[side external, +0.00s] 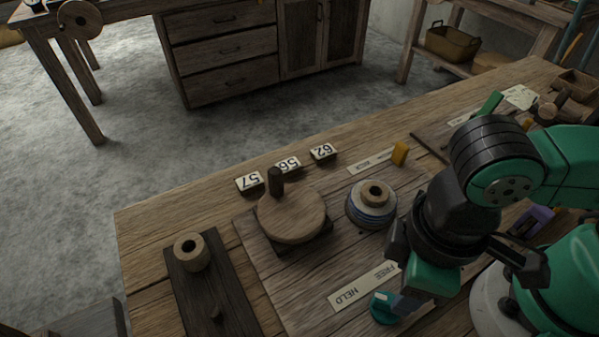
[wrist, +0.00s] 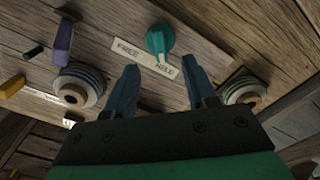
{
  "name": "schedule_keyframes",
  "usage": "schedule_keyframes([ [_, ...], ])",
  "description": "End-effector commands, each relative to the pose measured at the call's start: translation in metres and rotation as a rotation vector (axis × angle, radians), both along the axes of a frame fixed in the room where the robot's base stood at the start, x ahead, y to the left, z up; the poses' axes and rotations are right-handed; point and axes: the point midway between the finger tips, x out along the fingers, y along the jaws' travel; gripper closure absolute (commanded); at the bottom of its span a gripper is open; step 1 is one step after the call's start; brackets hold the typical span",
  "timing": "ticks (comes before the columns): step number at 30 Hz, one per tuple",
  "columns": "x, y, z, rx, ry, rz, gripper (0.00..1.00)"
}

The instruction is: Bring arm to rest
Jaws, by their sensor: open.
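My gripper (side external: 405,306) is low over the front of the wooden bench, pointing down beside a teal knob (side external: 383,307). In the wrist view my gripper (wrist: 158,64) is open, with two blue-grey fingers apart and nothing between them. The teal knob (wrist: 158,40) shows just beyond the fingertips. A pale label (side external: 363,287) reading FREE and HELD lies beside the knob, and it also shows in the wrist view (wrist: 128,48). I cannot tell for sure whether the fingers touch the knob.
A blue-banded spool (side external: 371,205) stands near my wrist. A wooden disc with an upright handle (side external: 291,213) is further left. Number tags 57 (side external: 249,182), 56 and 62 lie behind it. A yellow block (side external: 400,153) and purple piece (side external: 536,219) are nearby.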

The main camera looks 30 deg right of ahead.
Motion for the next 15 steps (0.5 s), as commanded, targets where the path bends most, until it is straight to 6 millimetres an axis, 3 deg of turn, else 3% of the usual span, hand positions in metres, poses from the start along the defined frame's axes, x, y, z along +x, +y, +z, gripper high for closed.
schedule_keyframes([
  [4,0.002,-0.001,0.000,0.005,-0.004,-0.008,0.50],
  [7,0.016,-0.005,0.002,0.038,-0.030,-0.063,0.50],
  [11,0.055,-0.024,0.009,0.122,-0.122,-0.217,0.50],
  [15,0.103,-0.064,0.023,0.201,-0.286,-0.413,0.50],
])
